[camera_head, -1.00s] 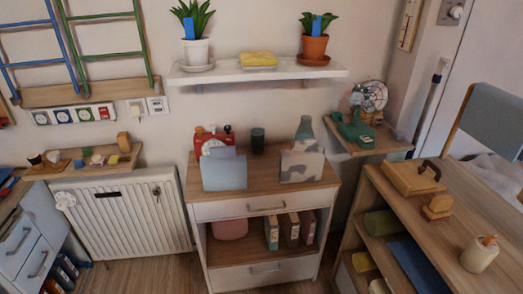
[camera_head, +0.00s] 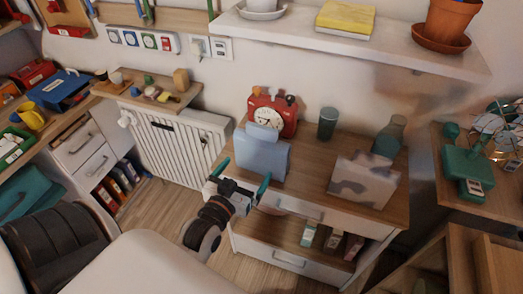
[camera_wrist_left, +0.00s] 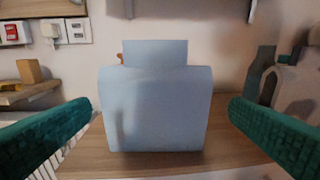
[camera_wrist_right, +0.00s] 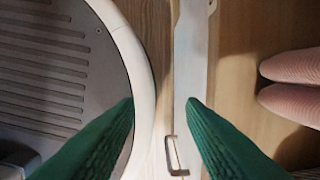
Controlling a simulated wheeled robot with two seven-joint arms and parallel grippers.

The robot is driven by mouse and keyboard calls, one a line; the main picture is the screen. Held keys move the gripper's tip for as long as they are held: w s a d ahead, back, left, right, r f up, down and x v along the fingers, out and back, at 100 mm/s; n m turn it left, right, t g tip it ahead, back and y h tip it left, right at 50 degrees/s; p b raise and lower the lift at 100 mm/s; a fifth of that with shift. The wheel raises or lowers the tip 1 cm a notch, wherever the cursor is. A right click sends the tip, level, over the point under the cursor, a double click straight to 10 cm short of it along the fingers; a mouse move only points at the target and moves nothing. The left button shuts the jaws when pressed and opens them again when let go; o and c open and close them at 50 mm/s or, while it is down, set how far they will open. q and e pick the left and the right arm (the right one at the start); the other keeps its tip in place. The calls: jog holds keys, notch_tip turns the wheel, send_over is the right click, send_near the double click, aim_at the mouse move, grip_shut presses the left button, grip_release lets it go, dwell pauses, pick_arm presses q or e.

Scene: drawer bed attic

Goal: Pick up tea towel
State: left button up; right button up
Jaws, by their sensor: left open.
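A light blue upright piece with a narrower raised top (camera_head: 262,155), which looks like a folded tea towel, stands at the front left of the wooden cabinet top (camera_head: 311,170). My left gripper (camera_head: 241,177) is open and empty just in front of it. In the left wrist view the light blue piece (camera_wrist_left: 155,110) lies centred between the two green fingers, with clear gaps on both sides. A grey and white patterned piece (camera_head: 362,182) stands to its right. My right gripper (camera_wrist_right: 160,102) is open and empty, low beside a drawer handle (camera_wrist_right: 175,155).
A dark green cup (camera_head: 327,123) and a green bottle (camera_head: 389,136) stand farther right. Bare cabinet top lies between the two upright pieces.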

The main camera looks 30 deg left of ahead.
aim_at(260, 135)
pick_arm(q)
jog(key=shift+t+y, duration=0.3)
jog(key=shift+t, duration=0.2)
jog(key=w+r, duration=0.1)
jog(key=w, duration=0.1)
jog(key=w+a+r, duration=0.1)
jog(key=w+r+p, duration=0.1)
jog(key=w+r, duration=0.1)
jog(key=shift+w+a+r, duration=0.1)
jog(key=shift+w+a, duration=0.15)
jog(key=shift+w, duration=0.65)
jog(key=w, duration=0.3)
jog(key=w+a+f, duration=0.1)
jog(key=w, duration=0.1)
jog(key=shift+p, duration=0.35)
jog(key=shift+s, duration=0.1)
pick_arm(e)
jog(key=shift+s+a+r, duration=0.15)
jog(key=shift+a+r, duration=0.55)
jog(key=shift+r, duration=0.15)
pick_arm(q)
jog(key=shift+c, duration=0.3)
jog(key=shift+r, duration=0.1)
jog(key=c, duration=1.1)
